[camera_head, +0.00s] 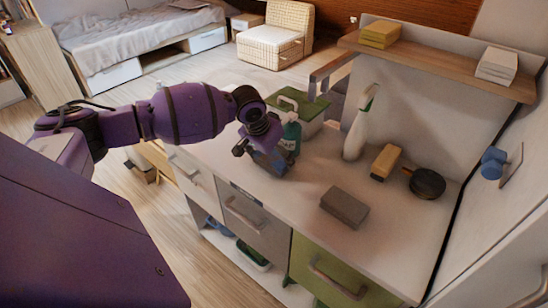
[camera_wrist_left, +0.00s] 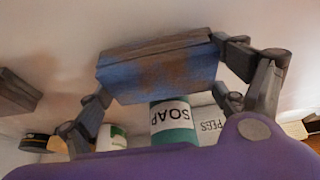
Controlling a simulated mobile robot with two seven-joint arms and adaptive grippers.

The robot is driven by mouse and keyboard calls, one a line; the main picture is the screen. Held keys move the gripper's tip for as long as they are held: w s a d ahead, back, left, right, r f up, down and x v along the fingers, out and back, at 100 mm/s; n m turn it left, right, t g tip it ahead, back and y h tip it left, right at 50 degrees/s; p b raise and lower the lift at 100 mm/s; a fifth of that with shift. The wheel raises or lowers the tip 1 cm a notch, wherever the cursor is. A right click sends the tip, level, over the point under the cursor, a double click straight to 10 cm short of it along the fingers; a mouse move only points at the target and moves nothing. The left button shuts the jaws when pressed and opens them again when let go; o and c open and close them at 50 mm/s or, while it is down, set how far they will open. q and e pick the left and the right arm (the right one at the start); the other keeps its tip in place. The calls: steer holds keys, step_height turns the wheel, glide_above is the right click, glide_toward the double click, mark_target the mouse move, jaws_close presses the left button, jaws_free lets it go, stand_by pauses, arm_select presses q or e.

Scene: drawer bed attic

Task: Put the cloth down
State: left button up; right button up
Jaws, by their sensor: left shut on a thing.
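My left gripper (camera_head: 262,150) is over the white counter top (camera_head: 305,185), near its left end. It also shows in the left wrist view (camera_wrist_left: 165,85), where its fingers are shut on a folded blue cloth (camera_wrist_left: 160,75) with brown stains. The cloth is gripped at its two ends. In the head view the cloth is mostly hidden by the gripper, and I cannot tell whether it touches the counter. My right gripper is not in view.
A grey block (camera_head: 345,206), a spray bottle (camera_head: 358,130), a yellow-brown block (camera_head: 386,161) and a dark round pan-like thing (camera_head: 428,183) are further right. Counter between gripper and grey block is clear.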

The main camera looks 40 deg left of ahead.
arm_select(q)
steer(key=shift+f, duration=0.25)
steer(key=shift+f, duration=0.15)
steer(key=o, duration=0.9)
steer(key=p+v, duration=0.1)
steer(key=v, duration=1.1)
